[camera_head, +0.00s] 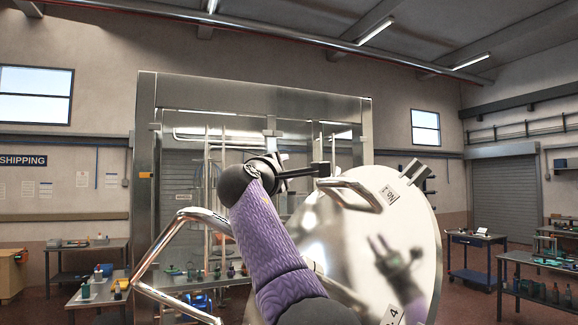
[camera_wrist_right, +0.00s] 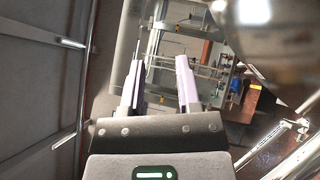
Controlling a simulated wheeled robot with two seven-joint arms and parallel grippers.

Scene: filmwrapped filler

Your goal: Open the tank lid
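The tank lid (camera_head: 405,235) is a large round polished metal disc, right of centre in the head view. It stands steeply tilted, with a bar handle (camera_head: 350,190) near its upper left edge and small labels on its face. A blurred shiny surface at the upper right of the wrist view looks like the lid. My right gripper (camera_head: 322,170) is at the end of the purple-sleeved arm, just left of the handle; I cannot tell whether they touch. In the wrist view its fingers (camera_wrist_right: 160,80) are spread with nothing between them. My left gripper is out of view.
A bent metal tube (camera_head: 165,240) stands left of my right arm. A tall glass-and-metal cabinet (camera_head: 150,120) is behind. Workbenches with small items stand left (camera_head: 85,245) and right (camera_head: 535,265). A blue cart (camera_head: 472,240) stands at the right.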

